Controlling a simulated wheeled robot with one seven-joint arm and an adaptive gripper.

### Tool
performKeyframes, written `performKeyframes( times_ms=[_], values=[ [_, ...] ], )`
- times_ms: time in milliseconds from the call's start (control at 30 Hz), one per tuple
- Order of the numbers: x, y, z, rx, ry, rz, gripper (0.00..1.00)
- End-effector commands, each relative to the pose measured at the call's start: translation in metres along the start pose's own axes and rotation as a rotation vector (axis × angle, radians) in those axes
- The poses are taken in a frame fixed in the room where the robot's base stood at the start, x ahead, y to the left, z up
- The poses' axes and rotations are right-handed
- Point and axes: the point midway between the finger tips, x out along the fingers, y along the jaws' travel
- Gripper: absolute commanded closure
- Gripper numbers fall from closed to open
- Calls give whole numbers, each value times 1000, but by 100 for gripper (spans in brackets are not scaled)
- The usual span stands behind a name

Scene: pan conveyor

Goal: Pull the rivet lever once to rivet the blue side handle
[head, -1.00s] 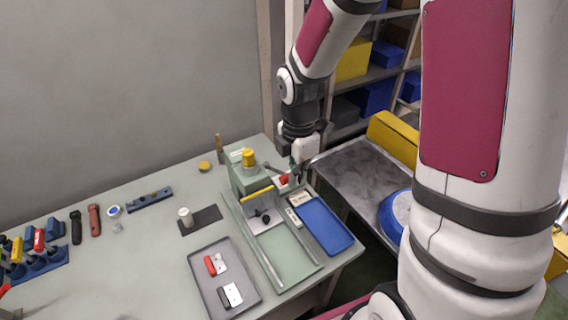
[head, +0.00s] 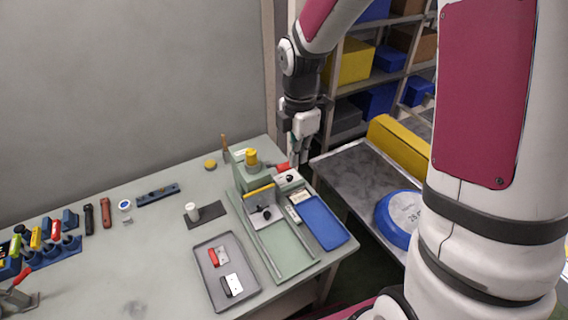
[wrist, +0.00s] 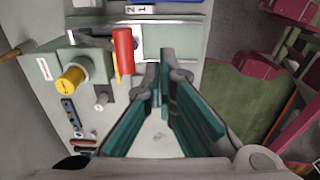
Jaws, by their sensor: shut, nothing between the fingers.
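The green rivet press (head: 262,196) stands at the table's right end, with a yellow knob (head: 251,157) on top. Its red lever grip (head: 283,166) points toward my gripper (head: 297,161). My gripper is shut and empty, pointing down just right of the red grip. In the wrist view the red grip (wrist: 123,52) lies left of my teal fingers (wrist: 165,62), apart from them. The yellow knob also shows there (wrist: 72,78). I cannot make out a blue side handle in the press.
A grey tray (head: 207,290) holds a red and a black handle piece. A blue tray (head: 322,222) lies right of the press. A round blue pan (head: 385,222) sits on the metal conveyor (head: 345,166). Several tools stand at the table's left.

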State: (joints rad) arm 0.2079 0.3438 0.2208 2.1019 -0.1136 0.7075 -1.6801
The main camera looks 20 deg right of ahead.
Motion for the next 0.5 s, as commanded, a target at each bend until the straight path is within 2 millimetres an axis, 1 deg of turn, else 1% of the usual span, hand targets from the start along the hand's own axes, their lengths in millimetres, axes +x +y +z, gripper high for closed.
performKeyframes(
  times_ms=[300, 500],
  values=[
    [-29, -1, 1, 1, -2, 4, 100],
    [-41, -3, 0, -1, -1, 2, 100]
  ],
)
